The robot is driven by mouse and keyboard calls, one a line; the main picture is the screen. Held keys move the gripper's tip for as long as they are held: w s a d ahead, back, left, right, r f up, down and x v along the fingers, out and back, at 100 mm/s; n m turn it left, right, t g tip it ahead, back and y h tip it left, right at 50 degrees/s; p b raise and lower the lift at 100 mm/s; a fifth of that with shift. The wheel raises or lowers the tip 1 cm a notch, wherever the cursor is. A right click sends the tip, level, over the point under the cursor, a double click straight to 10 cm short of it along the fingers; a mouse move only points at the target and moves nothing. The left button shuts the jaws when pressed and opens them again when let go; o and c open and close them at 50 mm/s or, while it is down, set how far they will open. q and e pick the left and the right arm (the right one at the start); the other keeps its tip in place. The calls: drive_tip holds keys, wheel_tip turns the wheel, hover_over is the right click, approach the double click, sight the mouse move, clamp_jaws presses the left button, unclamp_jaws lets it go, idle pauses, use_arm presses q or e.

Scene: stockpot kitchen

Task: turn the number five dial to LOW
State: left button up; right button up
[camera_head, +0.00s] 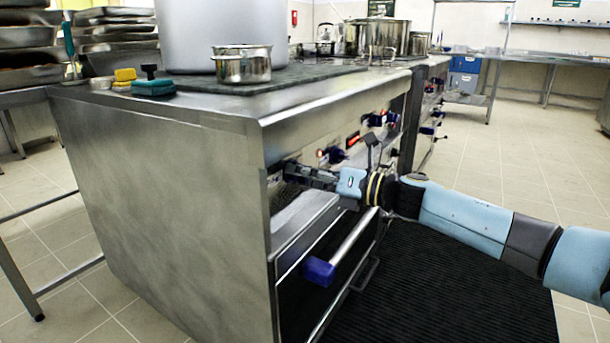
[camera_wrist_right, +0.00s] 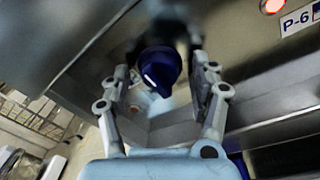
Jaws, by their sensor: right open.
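A dark blue dial (camera_wrist_right: 160,72) with a pale pointer line sits between the fingers of my right gripper (camera_wrist_right: 163,66) in the right wrist view. The fingers are apart, one on each side of it; I cannot tell whether they touch it. The dial's own number and its LOW mark are not readable. In the head view my right gripper (camera_head: 292,171) is at the stove's front panel, near its close end, and hides the dial there. Other dials (camera_head: 333,155) show farther along the panel. My left gripper is not in view.
A label reading P-6 (camera_wrist_right: 299,21) and a lit red lamp (camera_wrist_right: 273,5) are at the upper right in the wrist view. Below the panel is an oven door handle (camera_head: 345,246) with a blue end. A large pot (camera_head: 222,35) and a small pot (camera_head: 243,67) stand on top.

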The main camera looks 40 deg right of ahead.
drive_tip(key=shift+c, duration=0.2)
drive_tip(key=c, duration=1.1)
